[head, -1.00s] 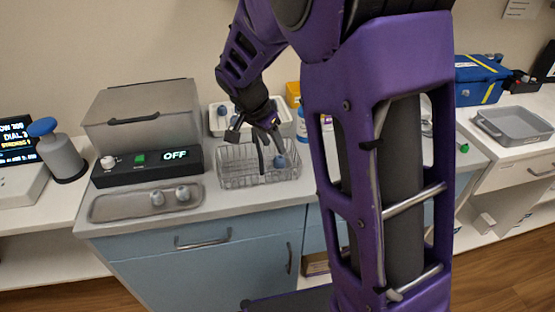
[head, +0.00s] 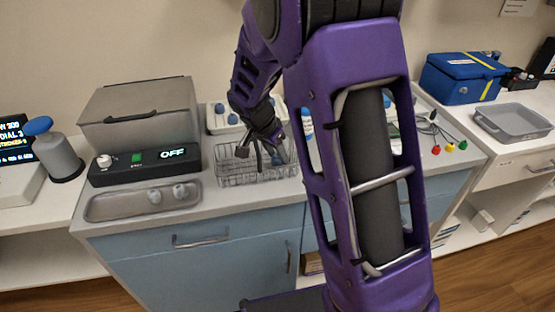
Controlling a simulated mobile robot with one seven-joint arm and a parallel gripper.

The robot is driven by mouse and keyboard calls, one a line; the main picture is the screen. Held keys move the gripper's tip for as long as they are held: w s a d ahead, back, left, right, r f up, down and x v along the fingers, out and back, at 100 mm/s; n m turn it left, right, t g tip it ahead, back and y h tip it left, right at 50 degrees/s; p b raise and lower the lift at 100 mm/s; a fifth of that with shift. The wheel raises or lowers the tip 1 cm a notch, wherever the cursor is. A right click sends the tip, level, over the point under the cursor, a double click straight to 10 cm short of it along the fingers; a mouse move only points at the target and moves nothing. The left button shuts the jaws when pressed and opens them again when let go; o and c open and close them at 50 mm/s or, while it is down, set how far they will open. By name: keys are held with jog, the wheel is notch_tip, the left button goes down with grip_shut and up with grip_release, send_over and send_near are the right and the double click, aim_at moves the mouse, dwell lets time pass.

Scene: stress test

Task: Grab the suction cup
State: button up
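My gripper (head: 270,157) hangs over the right part of a wire basket (head: 237,173) on the counter, its dark fingers reaching down into it. The fingers are small and dark, so I cannot tell whether they are open or shut. A blue-topped bulb, likely a suction cup, showed in the basket earlier; now the gripper mostly hides that spot. Two small grey-blue bulb-shaped pieces, a left one (head: 154,197) and a right one (head: 181,191), lie in a shallow grey metal tray (head: 110,207). More blue bulbs (head: 232,118) stand in a white rack behind the basket.
A control box (head: 125,170) reading OFF stands before a lidded grey box (head: 140,115). A grey canister with a blue top (head: 57,155) stands left. Coloured leads (head: 436,149) lie on the counter's right. A blue bag (head: 462,78) and a grey tray (head: 513,121) are further right.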

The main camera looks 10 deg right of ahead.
grip_shut()
